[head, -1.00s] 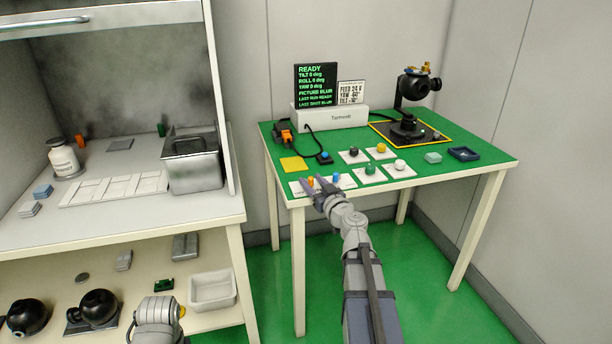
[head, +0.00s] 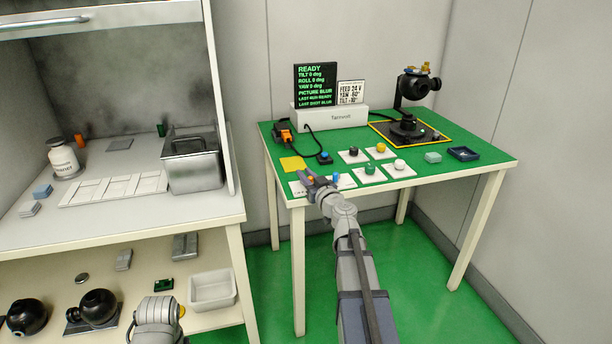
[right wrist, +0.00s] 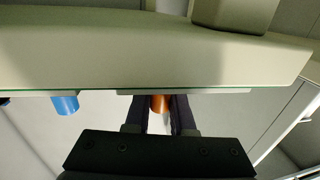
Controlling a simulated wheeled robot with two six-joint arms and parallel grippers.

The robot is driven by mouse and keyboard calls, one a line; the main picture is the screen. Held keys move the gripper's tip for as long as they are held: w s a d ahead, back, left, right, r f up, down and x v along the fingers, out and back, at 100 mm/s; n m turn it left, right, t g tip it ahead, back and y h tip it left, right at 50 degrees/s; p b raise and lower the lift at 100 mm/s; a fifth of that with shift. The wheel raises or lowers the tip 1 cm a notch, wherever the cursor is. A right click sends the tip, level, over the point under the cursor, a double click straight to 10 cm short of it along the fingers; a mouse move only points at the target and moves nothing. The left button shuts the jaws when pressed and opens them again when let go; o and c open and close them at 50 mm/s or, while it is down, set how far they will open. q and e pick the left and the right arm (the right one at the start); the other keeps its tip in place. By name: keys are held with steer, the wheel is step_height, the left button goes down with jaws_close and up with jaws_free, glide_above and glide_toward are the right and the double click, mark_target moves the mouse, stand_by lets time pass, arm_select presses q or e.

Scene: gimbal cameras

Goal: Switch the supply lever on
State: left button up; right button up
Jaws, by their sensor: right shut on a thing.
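A white plate (head: 297,189) lies at the front left edge of the green-topped table. An orange lever (head: 310,178) and a blue one (head: 336,178) stand on it; the plate's lettering is too small to read. My right gripper (head: 307,178) is at the orange lever. In the right wrist view the orange lever (right wrist: 160,104) sits between the two dark fingers of the gripper (right wrist: 160,118), which are shut on it. The blue lever (right wrist: 66,104) is free to the left there. The lever's on or off side cannot be told.
A yellow patch (head: 293,164), a blue button (head: 324,158) and several knobs on white plates lie behind the levers. A screen (head: 316,85) reads READY. A camera gimbal (head: 410,105) stands at the back right. A workbench (head: 120,222) is on the left.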

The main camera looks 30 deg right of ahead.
jaws_close()
steer(key=shift+w+d+n+y, duration=0.15)
steer(key=shift+n+y, duration=0.35)
steer(key=shift+y, duration=0.3)
steer(key=shift+n+y, duration=0.5)
steer(key=shift+y, duration=0.2)
steer(key=o, duration=0.8)
jaws_free()
steer(key=s, duration=0.8)
steer(key=shift+d, duration=0.3)
